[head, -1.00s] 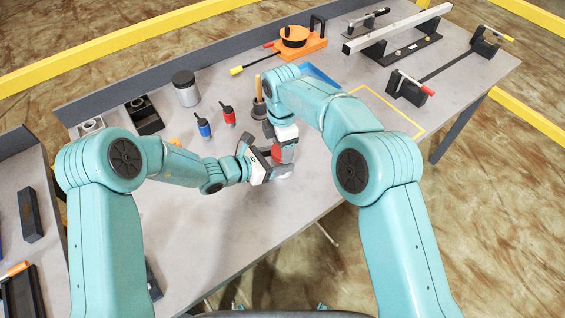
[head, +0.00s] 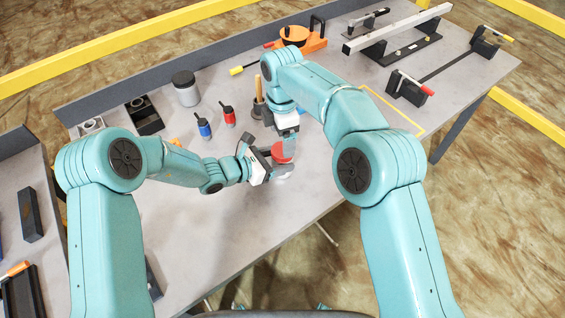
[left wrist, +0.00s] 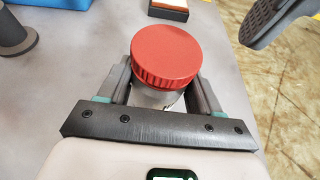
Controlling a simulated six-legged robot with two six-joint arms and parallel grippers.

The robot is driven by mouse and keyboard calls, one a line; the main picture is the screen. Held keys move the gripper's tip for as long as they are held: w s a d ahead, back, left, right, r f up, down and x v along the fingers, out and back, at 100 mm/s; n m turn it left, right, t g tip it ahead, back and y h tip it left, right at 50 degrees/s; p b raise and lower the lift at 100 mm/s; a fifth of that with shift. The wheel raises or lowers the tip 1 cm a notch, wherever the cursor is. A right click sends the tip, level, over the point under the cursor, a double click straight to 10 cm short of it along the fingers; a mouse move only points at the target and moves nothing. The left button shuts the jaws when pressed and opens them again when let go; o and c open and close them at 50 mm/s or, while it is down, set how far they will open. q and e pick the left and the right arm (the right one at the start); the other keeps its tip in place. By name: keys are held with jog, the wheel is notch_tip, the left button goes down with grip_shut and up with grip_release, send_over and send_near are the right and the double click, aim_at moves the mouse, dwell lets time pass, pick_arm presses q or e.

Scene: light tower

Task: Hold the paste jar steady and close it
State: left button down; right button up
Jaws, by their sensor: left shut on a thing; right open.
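The paste jar has a pale body (left wrist: 156,99) and a red ribbed lid (left wrist: 165,52). The lid sits on top of the jar; whether it is fully tight I cannot tell. The lid also shows in the head view (head: 283,152). My left gripper (head: 279,167) is shut around the jar body below the lid, one finger on each side. My right gripper (head: 288,137) is open and empty, just above the lid in the head view. One dark finger of it shows at the upper right in the left wrist view, apart from the lid.
A grey jar with a dark lid (head: 186,89), a blue bottle (head: 204,128) and a red bottle (head: 228,116) stand to the left. A dark holder with a wooden handle (head: 258,101) is behind my grippers. The bench's front area is clear.

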aim_at(282, 161)
jog(key=shift+r, duration=0.2)
jog(key=shift+c, duration=0.3)
jog(key=shift+r+n, duration=0.3)
jog(key=shift+r, duration=0.05)
notch_tip(282, 161, up, 3)
jog(key=n, duration=0.2)
jog(key=shift+f+n, duration=0.1)
jog(key=shift+n, duration=0.2)
jog(key=shift+f, duration=0.1)
jog(key=shift+f, duration=3.95)
